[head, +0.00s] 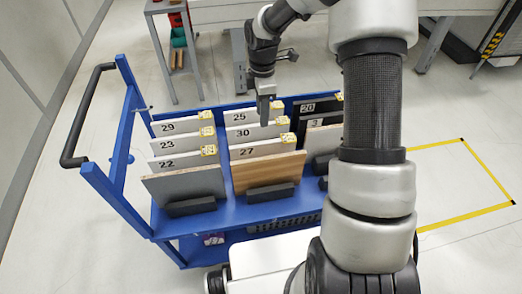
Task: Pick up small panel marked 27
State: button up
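The panel marked 27 (246,152) is in the front of the middle column on the blue cart. Its number is on a white strip with a yellow tag (288,139). A brown wood-toned face (268,173) stands directly in front of that strip. I cannot tell whether strip and face are one panel. My gripper (264,122) points down above the middle column, near the panels marked 25 (239,117) and 30 (242,133), and behind 27 in the picture. It appears to hold nothing. Its finger gap is too small to judge.
The blue cart (140,215) also holds panels 29, 23 and 22 (166,164) at left. Panel 20 (307,107) and others at right are partly hidden by my arm. Black holders (270,193) support the panels. A grey table (165,6) stands behind; floor at left is clear.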

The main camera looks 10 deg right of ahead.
jog(key=b, duration=0.2)
send_near(264, 142)
notch_tip(264, 142, down, 5)
jog(key=shift+f+b, duration=0.4)
jog(key=shift+f, duration=2.95)
grip_shut()
jog(key=shift+r, duration=0.1)
